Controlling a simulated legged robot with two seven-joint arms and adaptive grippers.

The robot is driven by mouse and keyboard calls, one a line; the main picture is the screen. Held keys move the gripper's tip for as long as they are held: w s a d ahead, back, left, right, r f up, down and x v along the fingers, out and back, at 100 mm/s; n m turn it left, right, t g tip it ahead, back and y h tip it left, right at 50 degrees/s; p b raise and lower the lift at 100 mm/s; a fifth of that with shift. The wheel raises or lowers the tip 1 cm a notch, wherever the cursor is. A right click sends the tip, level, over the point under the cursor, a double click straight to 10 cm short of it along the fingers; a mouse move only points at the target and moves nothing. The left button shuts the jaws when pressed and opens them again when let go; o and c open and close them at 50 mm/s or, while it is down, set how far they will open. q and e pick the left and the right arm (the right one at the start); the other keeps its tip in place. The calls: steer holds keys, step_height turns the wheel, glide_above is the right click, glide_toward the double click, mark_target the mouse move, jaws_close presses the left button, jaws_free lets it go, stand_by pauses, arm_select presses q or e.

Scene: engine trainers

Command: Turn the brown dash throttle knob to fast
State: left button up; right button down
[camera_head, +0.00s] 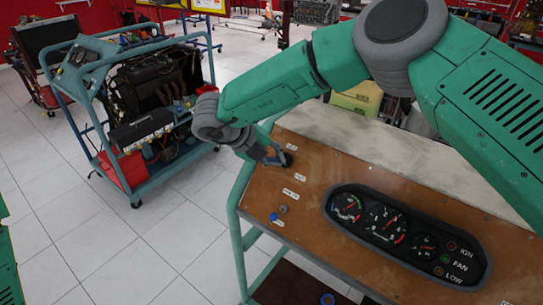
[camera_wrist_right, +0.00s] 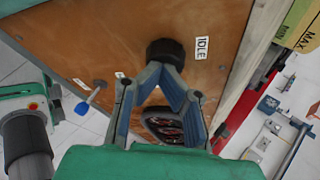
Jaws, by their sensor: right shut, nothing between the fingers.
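The throttle knob (camera_wrist_right: 165,50) is a dark round knob on the brown dash panel (camera_wrist_right: 110,40) in the right wrist view. A white IDLE label (camera_wrist_right: 201,48) is on the panel to its right. My right gripper (camera_wrist_right: 162,70) is shut and empty, with its fingertips together at the knob's near edge. I cannot tell whether they touch it. In the head view the right gripper (camera_head: 277,155) is at the panel's far left part, and the knob there is mostly hidden by it. No FAST label is readable. My left gripper is not in view.
A gauge cluster (camera_head: 405,235) is on the panel to the right. An engine trainer cart (camera_head: 150,110) stands to the left, with open tiled floor between.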

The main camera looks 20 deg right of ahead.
steer(key=shift+s+d+f+m, duration=0.1)
steer(key=shift+d+f+m, duration=0.35)
steer(key=shift+d+m, duration=0.15)
steer(key=c, duration=1.1)
jaws_free()
steer(key=shift+d+f, duration=0.1)
steer(key=shift+o, duration=0.3)
steer(key=shift+w+d, duration=0.4)
steer(key=shift+d, duration=0.05)
steer(key=shift+a+r, duration=0.25)
steer(key=shift+a, duration=0.6)
steer(key=v, duration=1.1)
steer(key=shift+a+r, duration=0.2)
steer(key=shift+r, duration=0.15)
steer(key=shift+d, duration=0.1)
